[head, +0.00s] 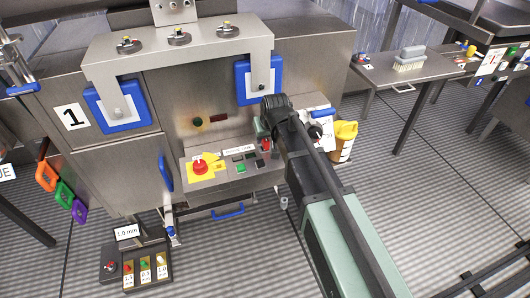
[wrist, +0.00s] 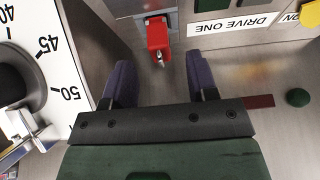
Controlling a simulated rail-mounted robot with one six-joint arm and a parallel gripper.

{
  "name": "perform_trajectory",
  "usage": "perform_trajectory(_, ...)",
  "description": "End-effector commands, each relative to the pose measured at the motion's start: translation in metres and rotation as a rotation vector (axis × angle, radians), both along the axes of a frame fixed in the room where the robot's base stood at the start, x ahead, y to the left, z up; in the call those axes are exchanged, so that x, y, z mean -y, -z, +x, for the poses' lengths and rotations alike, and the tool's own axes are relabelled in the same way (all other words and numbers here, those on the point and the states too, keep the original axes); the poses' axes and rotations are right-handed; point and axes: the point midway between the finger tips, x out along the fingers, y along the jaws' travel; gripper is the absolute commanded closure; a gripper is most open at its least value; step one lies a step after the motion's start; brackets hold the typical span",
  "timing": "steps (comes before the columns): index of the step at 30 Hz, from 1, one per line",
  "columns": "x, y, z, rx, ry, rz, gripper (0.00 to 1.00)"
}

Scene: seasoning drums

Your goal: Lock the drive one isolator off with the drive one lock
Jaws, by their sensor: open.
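The red drive one lock (wrist: 158,34) shows in the wrist view just beyond my fingertips, roughly between their lines, with a gap to them. A metal part shows at its end. In the head view it is a small red shape (head: 266,145) at the right end of the control panel, partly behind my gripper (head: 262,130). My gripper (wrist: 160,78) is open and empty between its purple fingers. The "DRIVE ONE" label (wrist: 232,25) is beside the lock.
A white dial plate (wrist: 45,75) with a black knob is close beside my gripper. Green and black buttons (head: 241,168) sit on the panel. A yellow container (head: 344,140) stands right of the machine. Coloured tags (head: 63,194) hang at the left.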

Motion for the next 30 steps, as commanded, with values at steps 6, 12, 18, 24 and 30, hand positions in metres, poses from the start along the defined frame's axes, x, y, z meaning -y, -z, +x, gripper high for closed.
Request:
perform_trajectory(6, -0.002, 0.018, 0.005, -0.001, 0.000, 0.000, 0.47)
perform_trajectory(12, -0.006, 0.052, 0.018, -0.001, 0.000, 0.000, 0.47)
perform_trajectory(18, -0.006, 0.048, 0.018, -0.001, 0.001, 0.000, 0.47)
perform_trajectory(24, -0.006, 0.048, 0.018, -0.001, 0.001, 0.000, 0.73)
perform_trajectory(30, -0.006, 0.048, 0.018, -0.001, 0.001, 0.000, 1.00)
